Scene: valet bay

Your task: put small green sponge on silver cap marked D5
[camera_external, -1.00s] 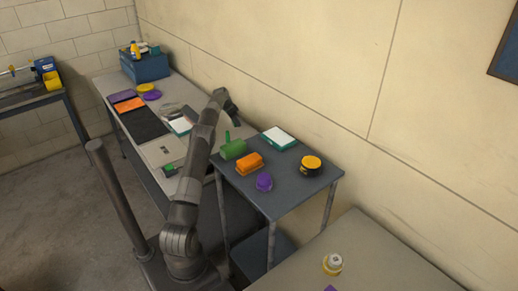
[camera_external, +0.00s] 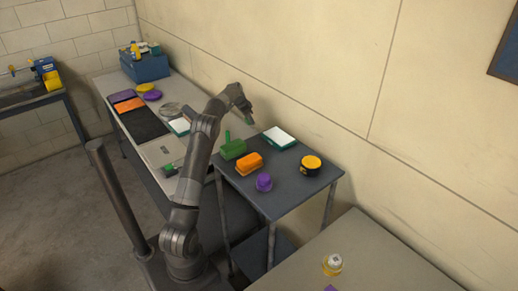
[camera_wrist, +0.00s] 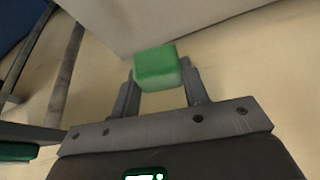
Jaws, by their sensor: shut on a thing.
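In the wrist view my gripper (camera_wrist: 160,90) is shut on a small green sponge (camera_wrist: 157,66), a block held between the two fingertips. In the external view my gripper (camera_external: 250,121) is raised above the back of the grey side table, near the wall; the sponge is hard to make out there. On the beige table at the front right stands a small yellow container with a pale silvery cap (camera_external: 334,260); any mark on it is too small to read. My gripper is well apart from it.
The grey side table (camera_external: 285,192) holds a green brush (camera_external: 233,149), an orange block (camera_external: 249,163), a purple item (camera_external: 264,182), a yellow-black tin (camera_external: 311,165) and a white-topped green box (camera_external: 279,137). The front-right table (camera_external: 385,262) is mostly clear. The wall is close behind my gripper.

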